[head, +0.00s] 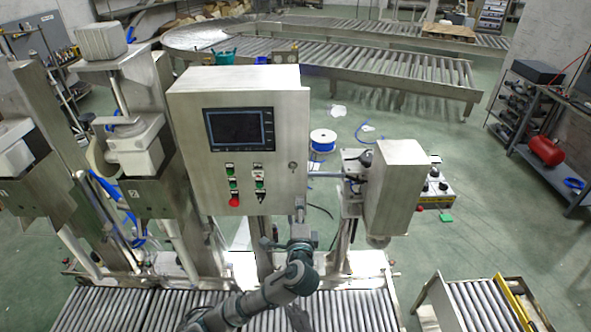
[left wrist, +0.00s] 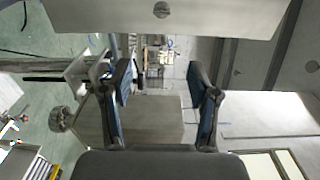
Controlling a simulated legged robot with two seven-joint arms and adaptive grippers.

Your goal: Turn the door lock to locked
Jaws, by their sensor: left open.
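The door lock (head: 292,165) is a small round fitting near the right edge of the steel control cabinet (head: 195,105)'s front door. It also shows as a round disc in the left wrist view (left wrist: 161,10), at the top of the picture on a pale metal panel. Its exact turn position is too small to tell. My left gripper (head: 290,236) is below the lock in the head view, near the cabinet's lower right corner. In the left wrist view its two blue-padded fingers (left wrist: 162,84) are spread apart with nothing between them. My right gripper is not in view.
The door also carries a dark screen (head: 240,130), several buttons and a red knob (head: 234,201). A steel box (head: 399,185) on a stand is close on the right. Filling machinery (head: 135,150) stands on the left. A roller conveyor (head: 105,310) runs along the front.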

